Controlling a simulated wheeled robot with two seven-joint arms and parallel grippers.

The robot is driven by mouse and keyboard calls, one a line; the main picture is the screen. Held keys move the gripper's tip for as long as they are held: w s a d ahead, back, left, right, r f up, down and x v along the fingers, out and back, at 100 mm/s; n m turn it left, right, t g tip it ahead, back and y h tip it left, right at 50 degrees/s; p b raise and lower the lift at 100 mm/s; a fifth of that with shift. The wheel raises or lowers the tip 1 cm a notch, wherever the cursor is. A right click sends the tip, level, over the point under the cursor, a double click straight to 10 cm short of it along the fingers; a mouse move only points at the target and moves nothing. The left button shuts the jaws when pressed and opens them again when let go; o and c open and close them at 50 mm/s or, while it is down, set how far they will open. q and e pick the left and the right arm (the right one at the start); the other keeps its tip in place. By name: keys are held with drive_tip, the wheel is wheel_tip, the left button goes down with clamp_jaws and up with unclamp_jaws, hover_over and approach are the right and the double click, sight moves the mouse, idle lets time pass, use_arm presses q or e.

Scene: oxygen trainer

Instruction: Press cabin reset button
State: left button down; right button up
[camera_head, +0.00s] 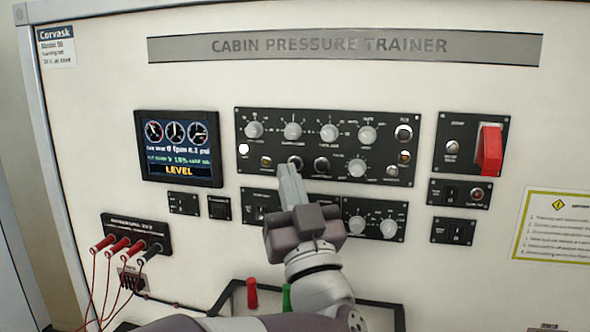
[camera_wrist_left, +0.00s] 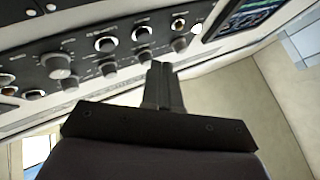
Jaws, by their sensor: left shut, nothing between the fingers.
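A black control panel (camera_head: 340,130) on the white trainer front carries knobs along its top and smaller round controls along its lower edge. Its labels are too small to read, so I cannot tell which control is the cabin reset button. My left gripper (camera_head: 288,171) is shut and empty, its fingertips at the panel's lower edge, just below a round control (camera_head: 295,161). In the left wrist view the shut fingers (camera_wrist_left: 159,70) point at the panel (camera_wrist_left: 85,52), close to its row of round controls. Whether they touch is unclear. My right gripper is out of view.
A screen (camera_head: 179,148) reading "LEVEL" is left of the panel. A red guarded switch (camera_head: 490,148) is at the right. Red cables (camera_head: 92,285) hang from jacks at lower left. A dark-framed tray (camera_head: 232,292) with red and green handles is below my arm.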

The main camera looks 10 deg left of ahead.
use_arm(q)
drive_tip(key=s+b, duration=0.1)
drive_tip(key=s, duration=0.2)
drive_tip(key=shift+s+a, duration=0.1)
drive_tip(key=shift+s, duration=0.05)
idle(0.6)
